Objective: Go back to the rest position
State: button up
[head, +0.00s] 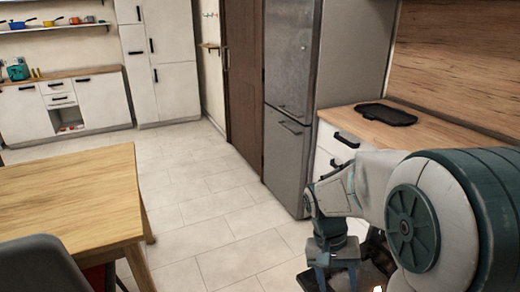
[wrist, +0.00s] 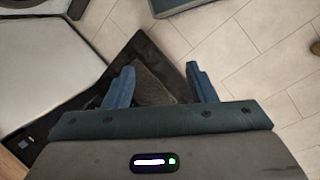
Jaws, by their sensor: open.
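My gripper (head: 336,278) hangs low at the lower right of the head view, in front of the white drawers and near the fridge's lower edge. In the wrist view its two blue fingers (wrist: 161,78) stand wide apart. Nothing is held between them. A dark, flat shape lies below the fingers, with pale floor tiles to the right; I cannot tell what the dark shape is.
A wooden table (head: 75,195) with a dark chair (head: 40,265) stands at left. A grey fridge (head: 290,105) and a counter (head: 440,130) with a black tray (head: 386,114) are at right. Tiled floor (head: 205,205) between them is clear.

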jog(key=s+a+r+n+t+y+p, duration=0.1)
jog(key=s+r+t+p, duration=0.2)
jog(key=r, duration=0.4)
jog(key=s+a+r+n+t+y+p, duration=0.1)
jog(key=s+r+t+p, duration=0.1)
jog(key=r, duration=0.4)
jog(key=shift+s+a+r+n+t+p, duration=0.15)
jog(key=shift+s+r+n+t+p, duration=0.4)
jog(key=shift+s, duration=0.55)
jog(key=shift+f, duration=0.15)
jog(key=c, duration=0.3)
